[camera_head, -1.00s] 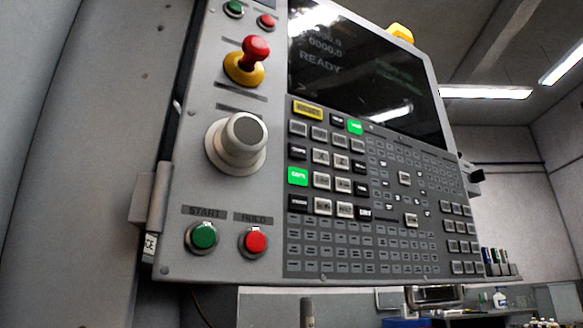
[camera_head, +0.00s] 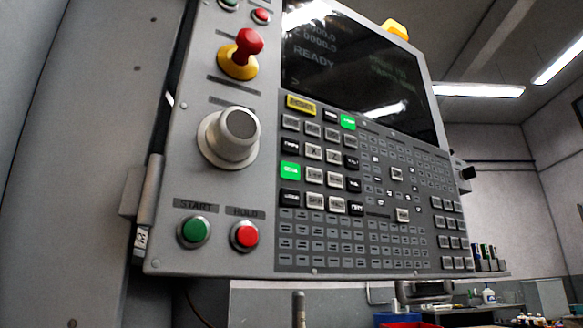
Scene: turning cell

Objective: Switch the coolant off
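The machine's control panel (camera_head: 210,185) fills the middle of the head view, tilted in the picture. Its keypad holds several small keys. One lit green key (camera_head: 289,171) sits at the left of the keypad, and another lit green key (camera_head: 348,122) sits near the top. Their labels are too blurred to read surely, so I cannot tell which key is the coolant's. The screen (camera_head: 355,75) shows READY. Neither of my grippers is in view.
A red emergency stop knob (camera_head: 249,42) on a yellow base, a grey dial (camera_head: 232,135), a green START button (camera_head: 193,232) and a red HOLD button (camera_head: 244,236) are on the panel's left. A bench with bottles (camera_head: 488,296) stands behind, lower right.

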